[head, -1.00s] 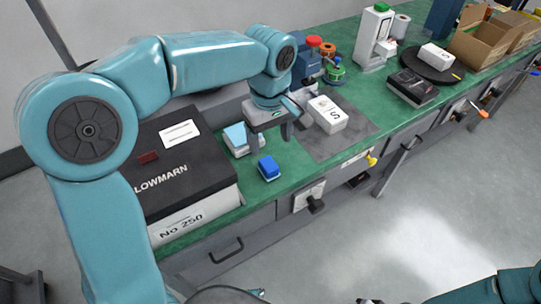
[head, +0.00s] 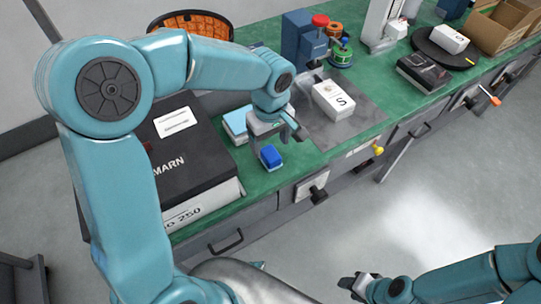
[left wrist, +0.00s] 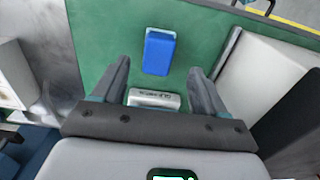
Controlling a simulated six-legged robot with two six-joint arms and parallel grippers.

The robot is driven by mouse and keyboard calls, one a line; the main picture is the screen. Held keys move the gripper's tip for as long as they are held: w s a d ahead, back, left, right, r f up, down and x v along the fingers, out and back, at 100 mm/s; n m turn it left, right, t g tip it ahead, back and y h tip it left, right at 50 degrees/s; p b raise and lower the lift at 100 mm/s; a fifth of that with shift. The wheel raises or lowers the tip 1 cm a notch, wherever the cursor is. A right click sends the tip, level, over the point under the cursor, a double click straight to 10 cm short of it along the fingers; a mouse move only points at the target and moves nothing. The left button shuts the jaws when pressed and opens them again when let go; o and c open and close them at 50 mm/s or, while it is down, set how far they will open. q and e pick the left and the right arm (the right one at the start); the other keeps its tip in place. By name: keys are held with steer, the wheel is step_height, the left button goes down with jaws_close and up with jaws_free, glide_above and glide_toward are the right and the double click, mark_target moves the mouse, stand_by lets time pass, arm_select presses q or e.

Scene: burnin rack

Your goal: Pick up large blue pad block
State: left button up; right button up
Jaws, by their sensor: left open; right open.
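A blue block (head: 271,157) lies on the green bench top near its front edge; it also shows in the left wrist view (left wrist: 159,52). My left gripper (head: 279,138) is open above the bench, close to the block. In the left wrist view, the block lies beyond and between the open fingertips (left wrist: 159,67), with nothing held. A light blue and white block (head: 236,123) is just behind and left of the gripper, partly hidden. My right gripper (head: 358,287) is open and low over the floor, away from the bench.
A large black-topped box (head: 185,160) stands to the left of the block. A small silver piece (left wrist: 154,99) shows between the fingers. Drawer handles line the bench front.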

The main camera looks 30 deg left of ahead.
mark_target(270, 153)
arm_select(q)
steer(key=shift+f, duration=0.25)
step_height(270, 153, down, 4)
steer(key=shift+w, duration=0.15)
steer(key=shift+f, duration=0.6)
steer(key=c, duration=1.2)
steer(key=shift+o, duration=0.2)
step_height(270, 153, up, 20)
steer(key=p, duration=0.1)
steer(key=shift+p, duration=0.4)
